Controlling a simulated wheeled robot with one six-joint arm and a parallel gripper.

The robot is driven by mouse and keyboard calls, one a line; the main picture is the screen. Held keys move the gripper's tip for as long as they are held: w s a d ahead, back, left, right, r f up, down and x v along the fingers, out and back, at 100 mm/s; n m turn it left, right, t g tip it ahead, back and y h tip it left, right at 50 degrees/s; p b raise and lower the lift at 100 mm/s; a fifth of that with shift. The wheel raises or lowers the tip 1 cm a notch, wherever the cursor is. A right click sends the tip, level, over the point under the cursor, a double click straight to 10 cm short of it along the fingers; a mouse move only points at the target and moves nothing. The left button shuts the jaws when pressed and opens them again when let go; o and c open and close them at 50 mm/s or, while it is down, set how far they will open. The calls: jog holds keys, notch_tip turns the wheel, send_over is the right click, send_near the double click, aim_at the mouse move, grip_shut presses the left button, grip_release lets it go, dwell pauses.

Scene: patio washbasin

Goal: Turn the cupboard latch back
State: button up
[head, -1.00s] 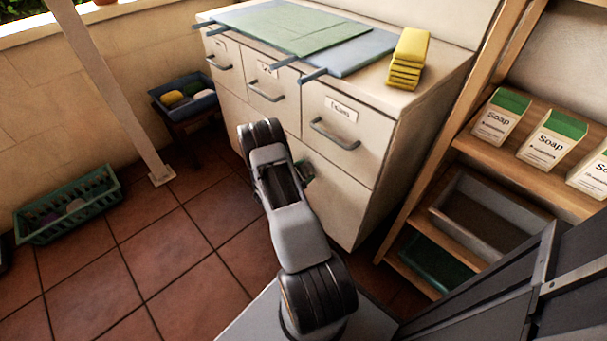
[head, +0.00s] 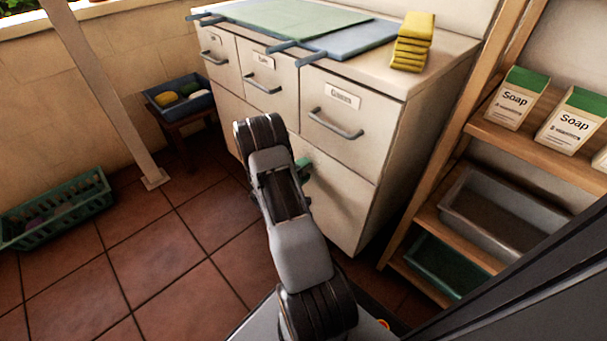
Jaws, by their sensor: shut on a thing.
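The cream cupboard (head: 336,200) stands ahead of me, with a row of drawers above and plain door fronts below. My arm rises in front of it, and its bent links cover part of the lower front. My gripper is hidden behind the arm, so its fingers do not show. A small green piece (head: 303,169) shows just right of the arm, against the lower front. It may be part of the latch, but I cannot tell its shape or how it is turned.
A wooden shelf (head: 540,147) with soap boxes (head: 515,97) and trays stands close on the right. Yellow cloths (head: 413,42) lie on the worktop. Floor between is clear.

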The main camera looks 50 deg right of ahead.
jog(key=shift+m, duration=0.4)
jog(key=o, duration=0.9)
jog(key=a+p, duration=0.1)
jog(key=a, duration=0.8)
jog(key=w+a+p, duration=0.1)
jog(key=a, duration=0.3)
jog(key=shift+a+p, duration=0.35)
jog(key=shift+a, duration=0.05)
